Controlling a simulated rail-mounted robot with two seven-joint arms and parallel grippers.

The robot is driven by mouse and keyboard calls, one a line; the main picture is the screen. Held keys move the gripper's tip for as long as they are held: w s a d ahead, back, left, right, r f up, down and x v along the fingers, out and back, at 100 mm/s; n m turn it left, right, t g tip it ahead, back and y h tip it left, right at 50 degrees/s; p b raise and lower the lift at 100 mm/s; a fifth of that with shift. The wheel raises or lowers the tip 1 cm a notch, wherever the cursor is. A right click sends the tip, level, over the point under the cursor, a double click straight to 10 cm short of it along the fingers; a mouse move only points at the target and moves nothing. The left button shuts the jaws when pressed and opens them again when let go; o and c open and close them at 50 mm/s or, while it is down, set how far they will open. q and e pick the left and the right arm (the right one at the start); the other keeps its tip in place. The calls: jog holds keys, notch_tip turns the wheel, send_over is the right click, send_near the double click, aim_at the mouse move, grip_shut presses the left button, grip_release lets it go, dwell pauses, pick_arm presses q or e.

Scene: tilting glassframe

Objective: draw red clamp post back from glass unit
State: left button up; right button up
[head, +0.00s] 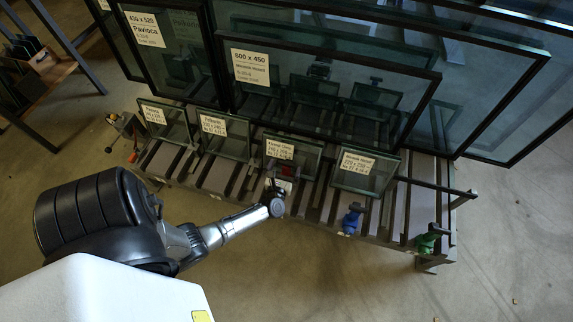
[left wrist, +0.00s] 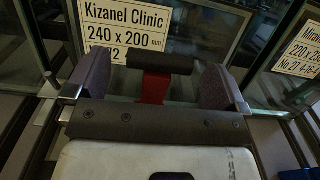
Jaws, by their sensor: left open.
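The red clamp post (left wrist: 153,88) stands between the two spread fingers of my left gripper (left wrist: 152,74) in the left wrist view. A black padded bar (left wrist: 160,63) crosses the top of the post. Gaps show between the fingers and the red part. Behind it is the glass unit labelled Kizanel Clinic 240 x 200 (left wrist: 128,25). In the head view this glass unit (head: 292,152) leans on the rack, and a bit of red (head: 287,171) shows at its lower edge, just beyond my left gripper (head: 281,189). My right gripper is not in view.
A blue clamp post (head: 351,219) and a green one (head: 428,240) stand on the slatted rack (head: 233,180) to the right. Other small glass units (head: 367,171) flank the middle one, with large panes (head: 310,85) behind. Open floor (head: 510,220) lies to the right.

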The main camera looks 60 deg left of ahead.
pick_arm(q)
jog(key=shift+x, duration=1.25)
jog(key=shift+c, duration=0.2)
jog(key=shift+c, duration=0.8)
jog(key=c, duration=0.8)
jog(key=v, duration=1)
jog(key=shift+s+d, duration=0.15)
jog(key=shift+d, duration=0.05)
jog(key=shift+s+d, duration=0.15)
jog(key=shift+r, duration=0.15)
